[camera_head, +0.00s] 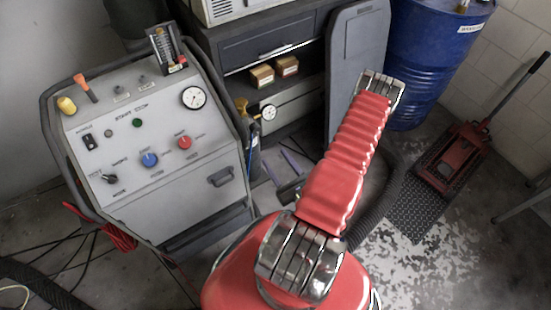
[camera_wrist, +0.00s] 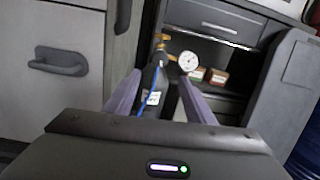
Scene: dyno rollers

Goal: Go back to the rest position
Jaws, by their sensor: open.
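My red ribbed arm with chrome joints rises through the middle of the head view and hides part of the floor and cabinet. My gripper (camera_head: 280,165) shows small beside it, low in front of the cabinet, with its two purple fingers pointing away. In the wrist view my gripper (camera_wrist: 160,85) has its purple fingers wide apart. A dark cylinder (camera_wrist: 152,85) with a brass valve and a white gauge (camera_wrist: 189,61) shows between and beyond the fingers. I see nothing gripped.
A grey machine (camera_head: 165,150) with knobs and a gauge stands at left. A dark cabinet (camera_head: 270,50) holds small boxes (camera_head: 262,75). A blue drum (camera_head: 430,60) and red floor jack (camera_head: 455,155) stand at right. Hoses and cables lie at lower left. The lower right floor is clear.

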